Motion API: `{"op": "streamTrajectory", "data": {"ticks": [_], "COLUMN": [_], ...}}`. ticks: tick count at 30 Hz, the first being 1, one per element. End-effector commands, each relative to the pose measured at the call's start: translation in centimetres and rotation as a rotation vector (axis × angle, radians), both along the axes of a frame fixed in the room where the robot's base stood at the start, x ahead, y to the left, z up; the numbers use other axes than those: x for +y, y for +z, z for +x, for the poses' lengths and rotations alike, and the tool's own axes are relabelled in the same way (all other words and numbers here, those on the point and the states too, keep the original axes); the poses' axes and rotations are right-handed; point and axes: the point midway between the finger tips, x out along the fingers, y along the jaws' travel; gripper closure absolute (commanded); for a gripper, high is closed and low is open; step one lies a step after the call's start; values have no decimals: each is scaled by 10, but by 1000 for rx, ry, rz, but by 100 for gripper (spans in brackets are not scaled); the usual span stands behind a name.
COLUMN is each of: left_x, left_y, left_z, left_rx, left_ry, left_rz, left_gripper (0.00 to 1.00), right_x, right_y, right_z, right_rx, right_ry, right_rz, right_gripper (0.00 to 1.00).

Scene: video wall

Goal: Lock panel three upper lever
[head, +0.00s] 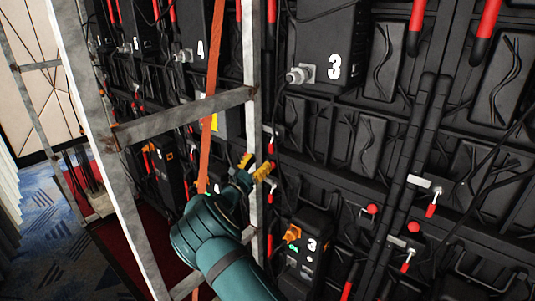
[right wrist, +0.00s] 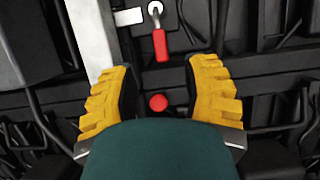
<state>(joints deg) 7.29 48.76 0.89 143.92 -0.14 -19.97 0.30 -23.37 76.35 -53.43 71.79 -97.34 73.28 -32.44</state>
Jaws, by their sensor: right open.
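Panel three is the black panel with a large white 3 (head: 334,67) in the head view. A red-handled lever (head: 271,146) sits near its left edge, just above my right gripper (head: 259,168). A second red-handled lever (head: 269,190) is just below the gripper. My right gripper has yellow fingers, open and empty, pointing at the wall. In the right wrist view, a red lever handle (right wrist: 160,46) hangs down from a metal pivot, ahead of the fingertips. A red round knob (right wrist: 158,102) shows between the fingers. I cannot tell which head-view lever this is. My left gripper is out of view.
A grey metal frame post (head: 251,110) stands close beside my right gripper, with a crossbar (head: 185,118) to the left. An orange strap (head: 211,100) hangs there. More levers (head: 431,207) and cables are at the right. Open carpet (head: 60,220) lies lower left.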

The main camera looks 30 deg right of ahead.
Motion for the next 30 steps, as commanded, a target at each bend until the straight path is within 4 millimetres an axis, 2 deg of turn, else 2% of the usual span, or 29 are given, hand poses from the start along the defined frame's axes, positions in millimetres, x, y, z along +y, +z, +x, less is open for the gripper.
{"op": "streamTrajectory", "data": {"ticks": [4,10,30], "left_x": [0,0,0], "left_y": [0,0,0], "left_z": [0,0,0], "left_rx": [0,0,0], "left_ry": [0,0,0], "left_rz": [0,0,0], "left_gripper": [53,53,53], "right_x": [24,41,44], "right_y": [-11,-18,-19], "right_z": [-9,-16,-18], "right_rx": [1,-1,-1], "right_ry": [2,0,0], "right_rz": [0,0,0], "right_gripper": [53,53,53]}}
